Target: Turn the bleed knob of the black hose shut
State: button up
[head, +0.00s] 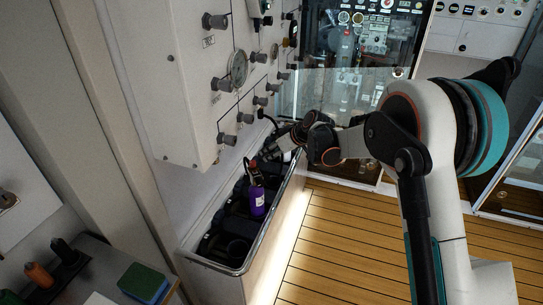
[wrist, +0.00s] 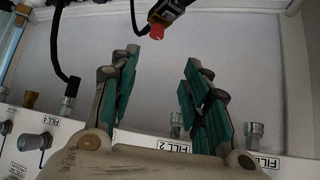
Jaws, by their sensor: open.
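In the wrist view a red knob (wrist: 157,32) sits on a dark fitting with a yellowish edge (wrist: 168,12). Whether the knob is turned open or shut cannot be told.
The purple bottle stands in a metal-rimmed trough (head: 212,264) with dark compartments. The panel carries several grey knobs and a gauge (head: 238,68). In the wrist view another black hose (wrist: 56,50) meets a fitting on the labelled strip. Wooden floor (head: 345,240) is clear at right.

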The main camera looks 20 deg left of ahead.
aim_at(253, 162)
jog(key=b+x, duration=0.1)
jog(key=x, duration=0.4)
jog(key=b+x, duration=0.2)
jog(key=x, duration=0.3)
jog(key=b+x, duration=0.1)
jog(key=x, duration=0.4)
jog(key=shift+w+f, duration=0.35)
jog(key=shift+w, duration=0.05)
grip_shut()
